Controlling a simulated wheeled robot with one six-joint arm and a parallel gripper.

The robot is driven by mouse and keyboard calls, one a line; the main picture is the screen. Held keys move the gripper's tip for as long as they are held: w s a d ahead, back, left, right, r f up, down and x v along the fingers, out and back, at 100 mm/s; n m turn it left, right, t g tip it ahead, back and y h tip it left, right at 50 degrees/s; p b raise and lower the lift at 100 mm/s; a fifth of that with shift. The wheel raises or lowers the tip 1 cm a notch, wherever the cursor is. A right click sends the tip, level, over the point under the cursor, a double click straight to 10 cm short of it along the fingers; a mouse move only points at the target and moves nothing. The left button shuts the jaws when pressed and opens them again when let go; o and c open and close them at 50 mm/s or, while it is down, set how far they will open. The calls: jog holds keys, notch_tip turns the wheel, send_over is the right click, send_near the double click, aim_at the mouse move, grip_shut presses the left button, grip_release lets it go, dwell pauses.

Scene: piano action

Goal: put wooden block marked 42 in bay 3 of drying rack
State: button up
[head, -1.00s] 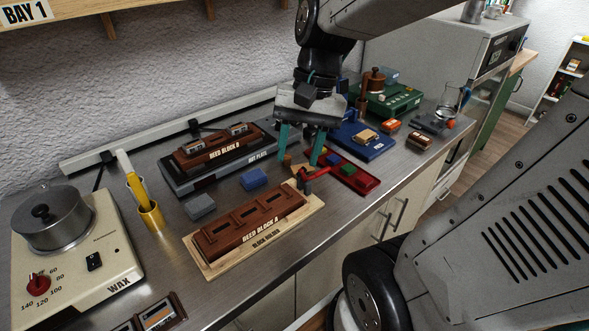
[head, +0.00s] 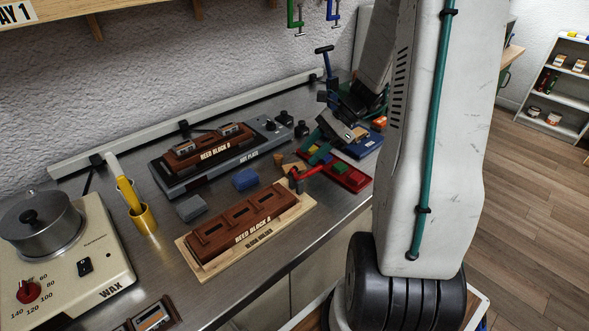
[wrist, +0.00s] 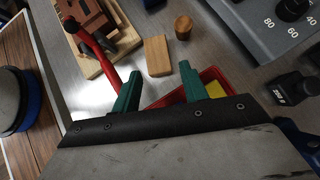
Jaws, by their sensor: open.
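A plain light wooden block (wrist: 157,56) lies on the steel bench in the wrist view, just beyond my fingertips. No number can be read on it. In the head view it seems to be the small tan piece (head: 294,168) beside the red tool, partly hidden. My gripper (wrist: 158,84) is open with nothing between its teal fingers, which point toward the block. In the head view my gripper (head: 317,148) is low over the bench by the red tray. A wooden shelf (head: 60,32) at top left has a cut-off label ending "AY 1"; bay 3 is not in view.
Reed block A (head: 245,225) sits in its wooden holder left of the block. A red-handled tool (wrist: 88,38) lies close by. A red tray (head: 350,180) is under my gripper. A round wooden piece (wrist: 183,27) and the hot plate (wrist: 255,25) stand near.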

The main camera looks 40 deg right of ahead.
aim_at(296, 166)
jog(key=x, duration=0.4)
jog(key=shift+a+f, duration=0.15)
jog(key=shift+a, duration=0.25)
jog(key=c, duration=0.8)
